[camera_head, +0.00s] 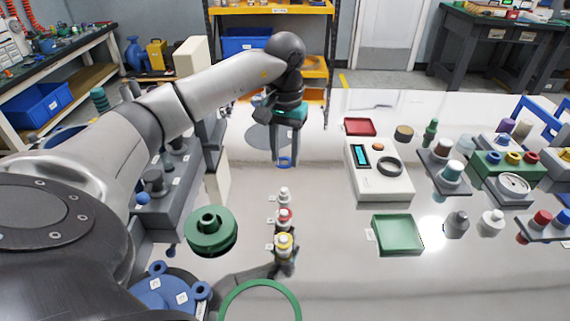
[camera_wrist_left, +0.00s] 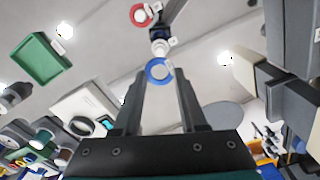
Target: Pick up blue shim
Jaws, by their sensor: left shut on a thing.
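My left gripper (camera_head: 285,160) points down over the white table, its arm coming in from the left. It is shut on the blue shim (camera_head: 285,163), a small ring held at the fingertips. A red shim (camera_head: 285,216) and a yellow shim (camera_head: 284,243) sit on pegs nearer to me. My right gripper is not in view.
A green tray (camera_head: 398,234), a beige tester (camera_head: 380,171) and a red tray (camera_head: 360,127) stand to the right. Pegs and gauges crowd the far right. A green flanged part (camera_head: 211,231) is at the lower left. Table around the held shim looks clear.

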